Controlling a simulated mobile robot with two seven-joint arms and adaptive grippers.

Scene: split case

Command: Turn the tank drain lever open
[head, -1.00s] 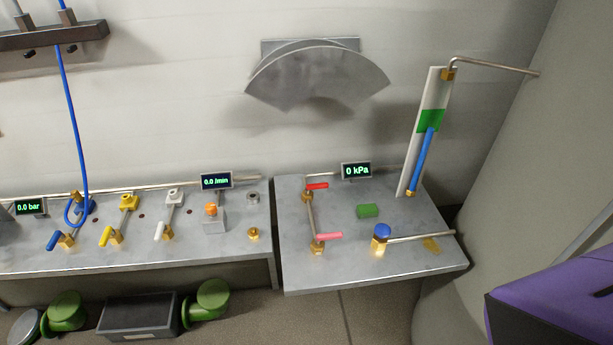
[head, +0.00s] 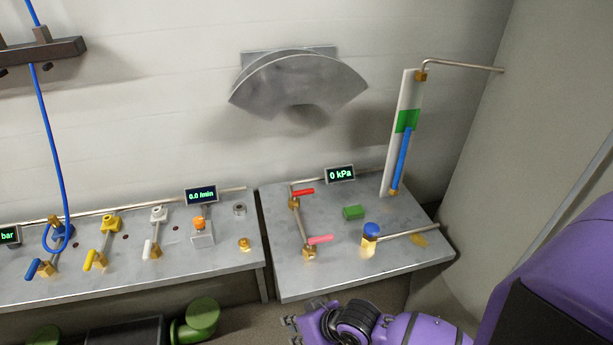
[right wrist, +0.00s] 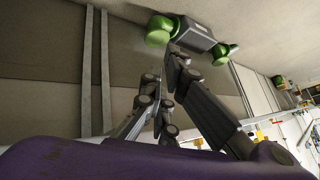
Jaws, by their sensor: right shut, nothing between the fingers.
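On the right bench (head: 340,275), a red lever (head: 303,192) sits on a rear brass valve and a pink lever (head: 320,239) on a front brass valve, joined by a pipe. A blue-capped brass valve (head: 371,230) stands to their right. No readable label shows which is the tank drain lever. My right gripper (head: 291,325) is at the bottom of the head view, in front of and below the bench edge, apart from the levers. It is shut and empty; its dark fingers also show in the right wrist view (right wrist: 168,75). My left gripper is not in view.
A sight tube (head: 403,140) with a green band and blue column stands at the bench's back right. The display (head: 340,174) reads 0 kPa. A green block (head: 353,212) lies mid-bench. The left bench (head: 130,283) holds more valves. Green round fittings (head: 200,320) are below.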

